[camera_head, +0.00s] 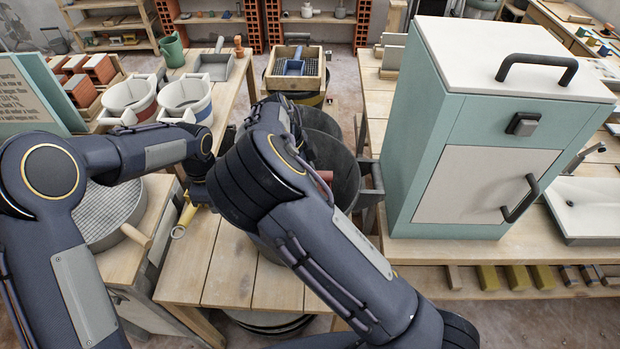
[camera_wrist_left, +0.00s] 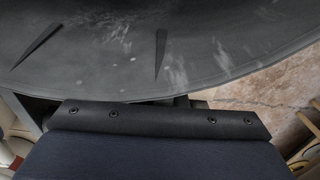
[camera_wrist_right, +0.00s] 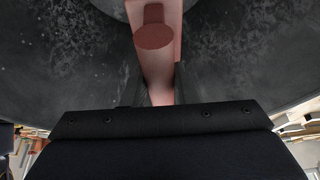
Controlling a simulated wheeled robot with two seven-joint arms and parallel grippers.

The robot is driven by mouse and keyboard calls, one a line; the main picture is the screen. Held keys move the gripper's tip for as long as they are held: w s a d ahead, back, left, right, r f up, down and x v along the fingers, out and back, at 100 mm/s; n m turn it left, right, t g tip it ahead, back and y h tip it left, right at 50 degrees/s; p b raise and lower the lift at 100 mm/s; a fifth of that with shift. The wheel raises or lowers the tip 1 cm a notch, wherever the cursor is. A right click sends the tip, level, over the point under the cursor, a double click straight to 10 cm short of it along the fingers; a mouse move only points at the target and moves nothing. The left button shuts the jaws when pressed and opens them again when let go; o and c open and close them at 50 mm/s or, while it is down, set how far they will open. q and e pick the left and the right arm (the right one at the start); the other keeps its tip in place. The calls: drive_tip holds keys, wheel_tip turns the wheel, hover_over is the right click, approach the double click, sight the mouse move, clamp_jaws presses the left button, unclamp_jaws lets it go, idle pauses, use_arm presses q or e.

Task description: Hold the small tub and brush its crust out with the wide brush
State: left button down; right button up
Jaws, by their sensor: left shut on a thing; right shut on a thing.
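The small tub (camera_head: 343,171) is dark grey and stands on the wooden bench, partly hidden behind my right arm. Its wall with pale specks and its rim fill the top of the left wrist view (camera_wrist_left: 110,35). My left gripper (camera_wrist_left: 160,92) is shut at this rim; its fingers are mostly hidden, and my right arm covers it in the head view. My right gripper (camera_wrist_right: 160,85) is shut on the reddish handle of the wide brush (camera_wrist_right: 158,65), within the dark tub. The handle also shows in the head view (camera_head: 325,176). The bristles are hidden. I cannot make out the crust clearly.
A teal-and-white cabinet (camera_head: 460,190) stands close to the right of the tub. Two white-and-coloured buckets (camera_head: 186,97) and a green jug (camera_head: 172,50) stand at the back left. A round sieve (camera_head: 108,213) lies at left. The front bench planks (camera_head: 225,275) are clear.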

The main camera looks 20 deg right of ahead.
idle(0.4)
use_arm(q)
drive_tip(key=c, duration=1.4)
unclamp_jaws()
drive_tip(key=shift+r, duration=0.1)
wheel_tip(320, 180, up, 12)
drive_tip(key=shift+f, duration=0.1)
